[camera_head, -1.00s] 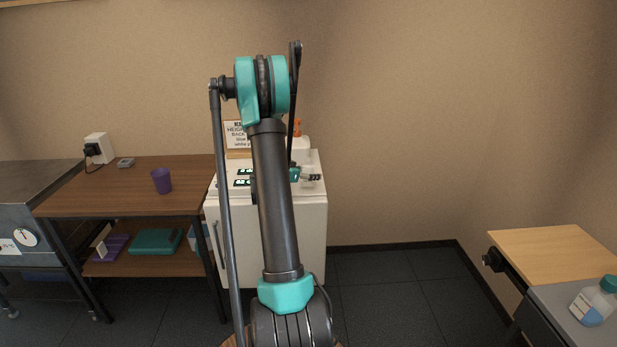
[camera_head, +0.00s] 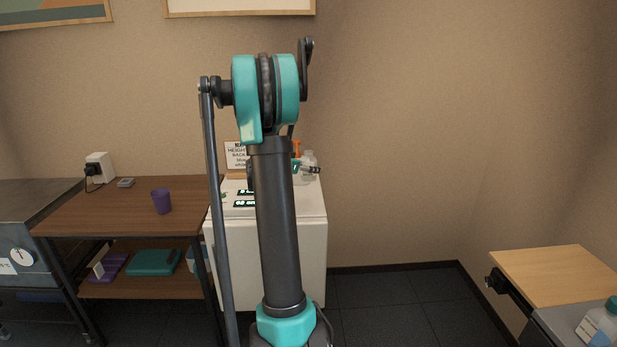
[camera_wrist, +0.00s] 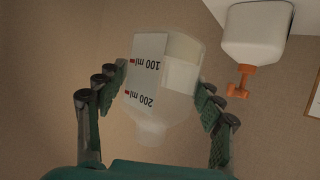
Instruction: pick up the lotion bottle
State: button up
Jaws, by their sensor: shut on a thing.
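My gripper (camera_wrist: 163,98) is shut on a translucent whitish bottle (camera_wrist: 152,118) with a white label marked 100 ml and 200 ml. Its fingers are on both sides of the bottle. In the head view my gripper (camera_head: 312,169) and the held bottle (camera_head: 309,156) are above the white cabinet, partly behind my arm. A white bottle with an orange pump (camera_wrist: 256,38) stands near the held one; its pump (camera_head: 297,148) shows beside my arm. No product name is readable, so I cannot tell which is the lotion bottle.
The white cabinet (camera_head: 312,250) stands against the wall, with a sign (camera_head: 235,155) at its back. A brown table (camera_head: 110,205) with a purple cup (camera_head: 161,201) is to the left. A teal-capped bottle (camera_head: 600,325) is at the far right. Floor right of the cabinet is clear.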

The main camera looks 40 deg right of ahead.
aim_at(309, 151)
jog(key=shift+r, duration=3.25)
jog(key=shift+r, duration=0.1)
